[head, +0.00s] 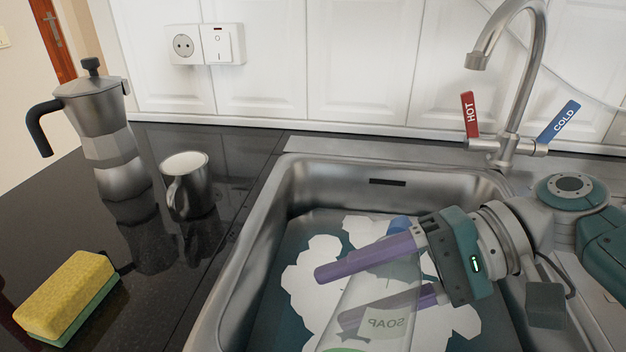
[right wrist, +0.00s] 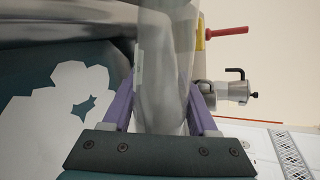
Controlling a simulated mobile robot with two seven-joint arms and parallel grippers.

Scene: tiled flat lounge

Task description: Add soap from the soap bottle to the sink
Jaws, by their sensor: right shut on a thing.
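My right gripper (head: 332,296) is over the sink basin, its purple fingers shut on the see-through soap bottle (head: 372,290). The bottle's label reads SOAP in reverse, and some green shows at its lower end, which the frame cuts off. In the right wrist view the clear bottle (right wrist: 165,75) stands between the two fingers (right wrist: 160,110). The steel sink (head: 232,270) holds dark teal water with white foam patches (head: 305,285) on it. I cannot tell whether soap is flowing out. My left gripper is not in view.
The tap (head: 530,70) with red HOT (head: 469,114) and blue COLD (head: 559,122) handles rises behind the basin. On the black counter at left are a moka pot (head: 105,140), a dark mug (head: 187,185) and a yellow-green sponge (head: 66,295). Sockets are on the wall.

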